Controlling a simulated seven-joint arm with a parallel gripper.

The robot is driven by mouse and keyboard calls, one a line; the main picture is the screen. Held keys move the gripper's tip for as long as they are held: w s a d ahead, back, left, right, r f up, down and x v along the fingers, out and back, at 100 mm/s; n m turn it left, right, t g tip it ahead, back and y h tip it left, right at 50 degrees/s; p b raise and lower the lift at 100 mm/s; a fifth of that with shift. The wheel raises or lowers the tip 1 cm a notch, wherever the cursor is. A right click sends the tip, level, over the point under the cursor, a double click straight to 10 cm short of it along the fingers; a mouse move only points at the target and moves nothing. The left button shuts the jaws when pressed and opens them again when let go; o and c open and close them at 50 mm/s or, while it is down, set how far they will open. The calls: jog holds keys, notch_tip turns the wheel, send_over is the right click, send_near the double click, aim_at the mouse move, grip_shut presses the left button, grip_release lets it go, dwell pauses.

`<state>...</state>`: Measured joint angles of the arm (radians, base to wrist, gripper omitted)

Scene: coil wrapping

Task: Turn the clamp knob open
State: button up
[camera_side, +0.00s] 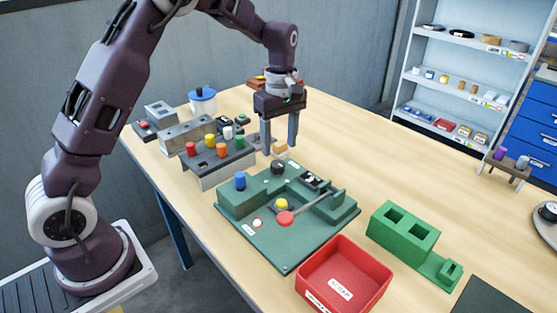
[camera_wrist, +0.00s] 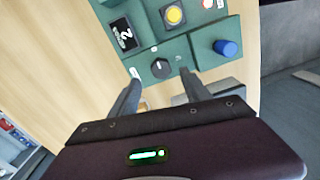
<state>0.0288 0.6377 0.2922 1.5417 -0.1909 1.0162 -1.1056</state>
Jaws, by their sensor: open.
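The black knob (camera_side: 277,167), which I take to be the clamp knob, stands on a raised block at the back of the green fixture (camera_side: 264,243). In the wrist view the knob (camera_wrist: 160,68) shows just beyond my fingertips, with a pale pointer mark on top. My gripper (camera_side: 279,150) points down above the knob, open, with nothing held. In the wrist view the gripper's fingers (camera_wrist: 160,78) are spread to either side of the knob's line, apart from it. The blue knob (camera_side: 240,180) stands to the left on the fixture and in the wrist view (camera_wrist: 228,48) to the right.
The fixture also carries a yellow button (camera_side: 281,205), a red-ended lever (camera_side: 285,218) and a small dark display (camera_wrist: 124,35). A red scrap bin (camera_side: 343,279) stands in front, a green block (camera_side: 403,230) at right. A rack of coloured pegs (camera_side: 222,165) stands close left of my gripper.

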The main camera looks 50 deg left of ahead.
aim_at(278, 164)
notch_tip(278, 164, down, 6)
jog(key=shift+s+r, duration=0.1)
jog(key=shift+s, duration=0.05)
grip_shut()
